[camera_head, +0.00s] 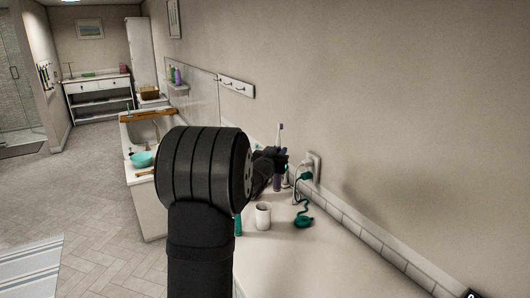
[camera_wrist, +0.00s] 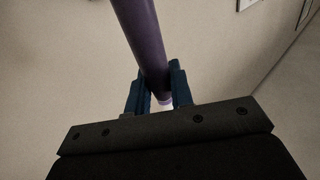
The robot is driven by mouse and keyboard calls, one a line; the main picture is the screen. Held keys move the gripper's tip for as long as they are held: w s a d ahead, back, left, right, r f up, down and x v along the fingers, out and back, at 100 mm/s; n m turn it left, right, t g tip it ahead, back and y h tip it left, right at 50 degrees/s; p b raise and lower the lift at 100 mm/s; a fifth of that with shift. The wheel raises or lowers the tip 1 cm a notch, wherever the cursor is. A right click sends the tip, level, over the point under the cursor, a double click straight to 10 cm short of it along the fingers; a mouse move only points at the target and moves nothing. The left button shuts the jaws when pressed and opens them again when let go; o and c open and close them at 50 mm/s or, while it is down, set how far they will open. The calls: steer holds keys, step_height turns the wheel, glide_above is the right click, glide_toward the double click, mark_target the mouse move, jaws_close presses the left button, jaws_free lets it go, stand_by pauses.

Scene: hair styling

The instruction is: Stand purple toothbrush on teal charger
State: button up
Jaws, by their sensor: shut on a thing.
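The purple toothbrush (camera_head: 277,183) is upright in the head view, with its brush head (camera_head: 281,127) above my gripper (camera_head: 279,157). My gripper is shut on it, and the handle (camera_wrist: 143,35) shows between the two blue fingers (camera_wrist: 159,90) in the wrist view. The teal charger (camera_head: 303,222) sits on the counter with its teal cord running up to the wall outlet. The toothbrush is above and a little behind and left of the charger, apart from it in the picture. Part of the gripper is hidden by my arm.
A white cup (camera_head: 263,215) stands on the counter left of the charger. A teal item (camera_head: 238,226) is partly hidden by my arm. The wall outlet (camera_head: 312,167) and plug are close right of my gripper. The front counter (camera_head: 300,265) is clear.

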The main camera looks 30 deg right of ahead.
steer(key=s+d+f+m+g+h, duration=0.2)
steer(key=s+d+f+m+g, duration=0.1)
steer(key=d+f, duration=0.6)
steer(key=shift+s+f+g, duration=0.6)
steer(key=shift+s+f, duration=0.25)
steer(key=shift+f, duration=1.65)
steer(key=o, duration=0.6)
steer(key=shift+f+v, duration=0.2)
steer(key=shift+v, duration=5.25)
